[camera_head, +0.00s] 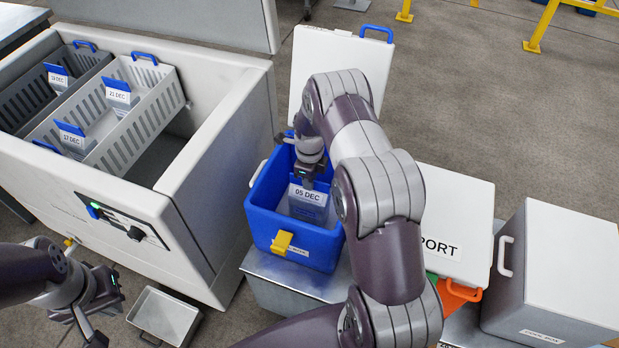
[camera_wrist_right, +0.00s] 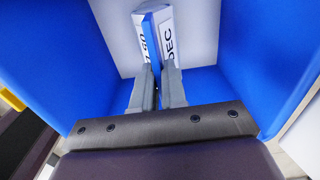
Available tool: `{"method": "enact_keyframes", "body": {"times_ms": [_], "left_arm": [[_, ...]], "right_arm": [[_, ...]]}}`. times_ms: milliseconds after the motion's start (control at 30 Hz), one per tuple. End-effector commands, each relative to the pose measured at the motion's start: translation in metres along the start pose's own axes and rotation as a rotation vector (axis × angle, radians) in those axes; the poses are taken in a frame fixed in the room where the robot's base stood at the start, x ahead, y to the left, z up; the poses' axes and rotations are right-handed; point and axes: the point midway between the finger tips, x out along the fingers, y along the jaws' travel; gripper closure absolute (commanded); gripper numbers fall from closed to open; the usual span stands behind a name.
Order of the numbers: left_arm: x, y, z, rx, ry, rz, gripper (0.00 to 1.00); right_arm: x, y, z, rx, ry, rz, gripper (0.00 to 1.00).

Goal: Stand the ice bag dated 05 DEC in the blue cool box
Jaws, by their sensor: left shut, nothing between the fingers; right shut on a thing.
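The ice bag dated 05 DEC (camera_head: 308,203) is upright inside the blue cool box (camera_head: 262,222), near its floor; I cannot tell whether it touches the floor. My right gripper (camera_head: 308,172) reaches down into the box and is shut on the bag's top. In the right wrist view the fingers (camera_wrist_right: 157,88) close on the blue and white top of the bag (camera_wrist_right: 155,35), between the blue walls (camera_wrist_right: 245,88). My left gripper (camera_head: 98,318) is shut and empty at the lower left, in front of the freezer. My right arm hides part of the box's right side.
The open chest freezer (camera_head: 125,205) at left holds baskets (camera_head: 110,125) with bags dated 19 DEC, 21 DEC and 17 DEC. A white lid (camera_head: 335,65) stands behind the blue box. A metal tray (camera_head: 165,312) lies on the floor.

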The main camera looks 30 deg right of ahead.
Motion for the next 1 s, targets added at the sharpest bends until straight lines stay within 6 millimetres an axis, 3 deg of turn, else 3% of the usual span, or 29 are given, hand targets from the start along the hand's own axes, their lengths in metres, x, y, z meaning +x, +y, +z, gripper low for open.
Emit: {"method": "enact_keyframes", "body": {"times_ms": [733,833,1000], "left_arm": [[0.0044,0.0000,0.0005,0.000,0.000,0.000,1.00],[0.0039,0.0000,0.0005,0.000,0.000,0.000,1.00],[0.0039,0.0000,0.0005,0.000,0.000,0.000,1.00]], "right_arm": [[0.0067,-0.0004,0.0003,0.000,-0.001,-0.001,1.00],[0.0063,-0.0004,0.0003,0.000,-0.001,-0.001,0.62],[0.0065,-0.0002,0.0001,0.000,0.000,0.000,0.58]]}}
